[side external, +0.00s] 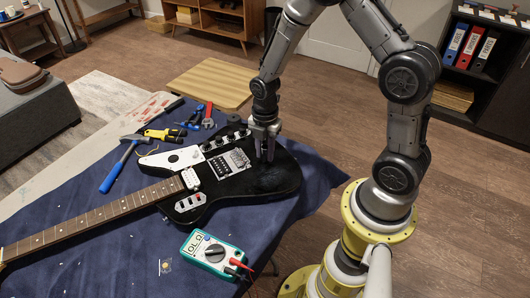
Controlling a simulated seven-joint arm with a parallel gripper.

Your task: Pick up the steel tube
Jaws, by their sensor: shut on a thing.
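My gripper (265,151) points down over the right part of the black electric guitar's body (280,178), just right of its bridge. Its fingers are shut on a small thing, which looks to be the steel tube. The tube is too small and too hidden by the fingers to make out its ends or its tilt. I cannot tell whether it touches the guitar. I see no other steel tube in this view.
The guitar lies on a blue cloth (110,255). A hammer (122,165), yellow-handled tool (165,134) and red wrench (208,117) lie behind it. A multimeter (212,252) is in front. Bare cloth shows at the front left.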

